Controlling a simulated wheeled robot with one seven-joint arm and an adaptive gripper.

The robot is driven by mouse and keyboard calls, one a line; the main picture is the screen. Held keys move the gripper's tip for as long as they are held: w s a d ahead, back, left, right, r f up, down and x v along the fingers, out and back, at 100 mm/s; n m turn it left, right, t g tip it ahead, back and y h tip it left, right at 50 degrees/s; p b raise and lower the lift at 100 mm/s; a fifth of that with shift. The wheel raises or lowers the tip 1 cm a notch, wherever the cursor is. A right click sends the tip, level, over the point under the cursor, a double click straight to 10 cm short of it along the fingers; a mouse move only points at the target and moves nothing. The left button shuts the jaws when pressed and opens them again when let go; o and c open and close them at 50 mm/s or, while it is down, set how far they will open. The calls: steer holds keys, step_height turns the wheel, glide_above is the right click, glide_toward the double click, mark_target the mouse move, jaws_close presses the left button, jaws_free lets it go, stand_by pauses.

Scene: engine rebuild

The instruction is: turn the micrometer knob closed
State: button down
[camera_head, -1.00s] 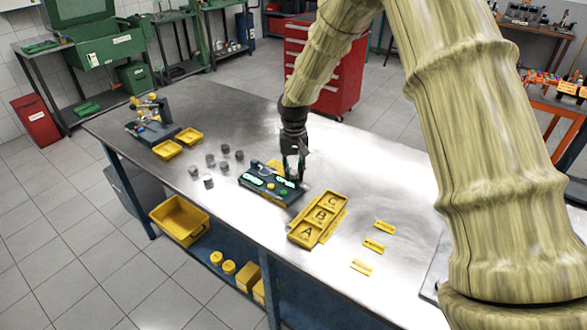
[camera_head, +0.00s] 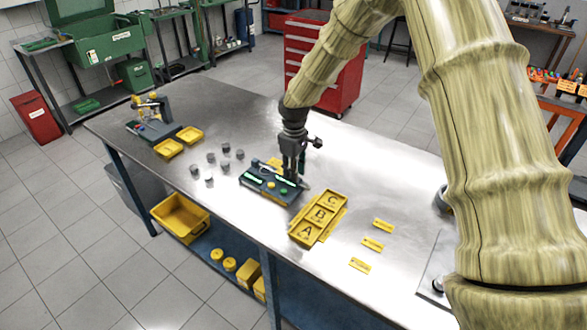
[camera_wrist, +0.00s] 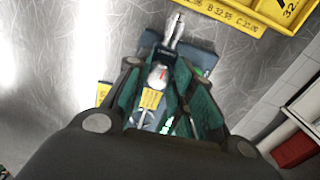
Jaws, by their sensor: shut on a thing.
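The micrometer stands on a dark gauge base (camera_head: 262,193) with lit green displays and small yellow and green buttons, near the middle of the steel bench. In the wrist view its silver knob (camera_wrist: 173,30) points up the picture, away from my palm. My gripper (camera_head: 293,174) comes down from above at the right end of the base. In the wrist view my gripper (camera_wrist: 157,72) has its green-padded fingers on both sides of the micrometer, shut on its knob end. The exact contact is partly hidden by the fingers.
A yellow tray marked A, B, C (camera_head: 293,235) lies just right of the base. Several grey cylinders (camera_head: 210,158) stand to its left. Yellow labels (camera_head: 372,244) lie to the right. Two small yellow bins (camera_head: 168,149) stand farther left. The bench between is clear.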

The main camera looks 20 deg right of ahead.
steer(key=shift+s+d+f+n, duration=0.1)
steer(key=shift+s+f+n, duration=0.2)
steer(key=shift+n, duration=0.4)
steer(key=c, duration=1.2)
jaws_free()
steer(key=shift+r, duration=0.1)
steer(key=shift+w+r, duration=0.2)
steer(key=shift+r, duration=0.25)
step_height(320, 180, up, 11)
steer(key=shift+r, duration=0.15)
